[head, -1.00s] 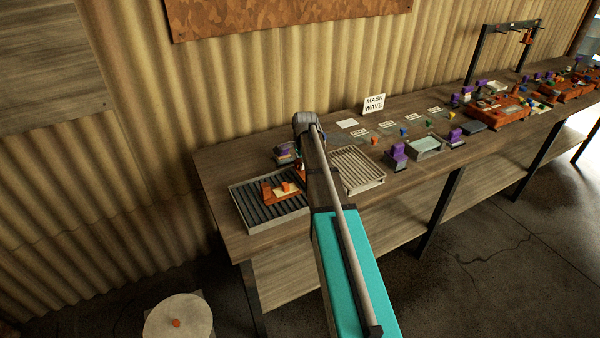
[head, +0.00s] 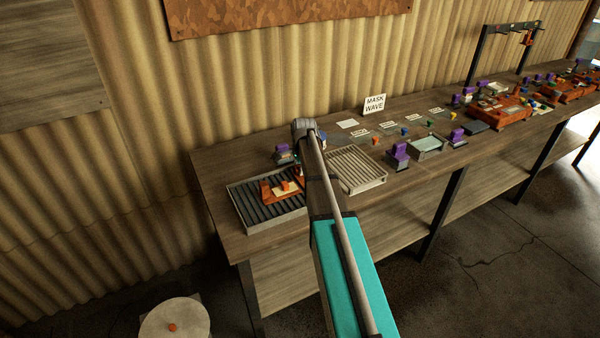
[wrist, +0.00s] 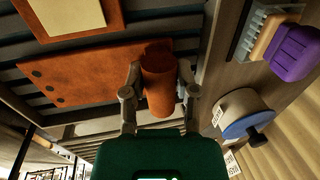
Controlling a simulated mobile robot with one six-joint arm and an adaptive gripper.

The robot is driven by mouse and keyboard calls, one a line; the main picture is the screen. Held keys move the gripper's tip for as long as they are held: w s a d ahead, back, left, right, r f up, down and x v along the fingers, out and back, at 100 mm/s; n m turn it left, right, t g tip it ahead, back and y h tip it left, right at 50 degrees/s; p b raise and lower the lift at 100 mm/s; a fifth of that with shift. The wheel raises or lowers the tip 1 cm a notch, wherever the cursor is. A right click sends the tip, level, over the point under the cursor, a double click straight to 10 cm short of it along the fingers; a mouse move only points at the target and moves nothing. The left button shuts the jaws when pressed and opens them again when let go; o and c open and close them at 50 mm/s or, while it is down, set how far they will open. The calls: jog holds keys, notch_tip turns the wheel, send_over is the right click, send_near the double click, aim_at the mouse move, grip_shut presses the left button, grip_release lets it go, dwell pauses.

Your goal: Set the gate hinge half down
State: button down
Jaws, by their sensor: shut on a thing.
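The gate hinge half (wrist: 100,75) is a rust-orange plate with several dark holes and a round barrel at one end. My gripper (wrist: 160,92) is shut on the barrel, with one finger on each side, in the wrist view. The plate lies over the dark slats of a tray (wrist: 75,118); I cannot tell whether it touches them. In the head view, my arm hides the gripper and most of this spot. The dark slatted tray (head: 243,212) sits at the bench's left end.
An orange piece with a cream top (wrist: 67,15) lies on the tray beside the hinge half. A pale slatted tray (head: 356,168) stands to the right. A purple-topped item (head: 283,150) and a round-ended blue and cream item (wrist: 243,115) are close by.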

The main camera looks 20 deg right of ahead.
aim_at(302, 177)
jog(key=shift+f, duration=0.1)
dwell(0.3)
jog(key=shift+c, duration=1.9)
grip_release()
notch_tip(302, 177, up, 12)
jog(key=s+p, duration=0.2)
jog(key=p, duration=0.9)
jog(key=shift+s+p, duration=0.2)
jog(key=shift+p, duration=0.2)
jog(key=shift+f, duration=0.1)
jog(key=s+a+n+g, duration=0.2)
jog(key=s+a+n, duration=1.5)
jog(key=s+a, duration=0.5)
jog(key=shift+s+a+f+n, duration=0.15)
jog(key=shift+s+a+n, duration=0.15)
jog(key=shift+s, duration=0.5)
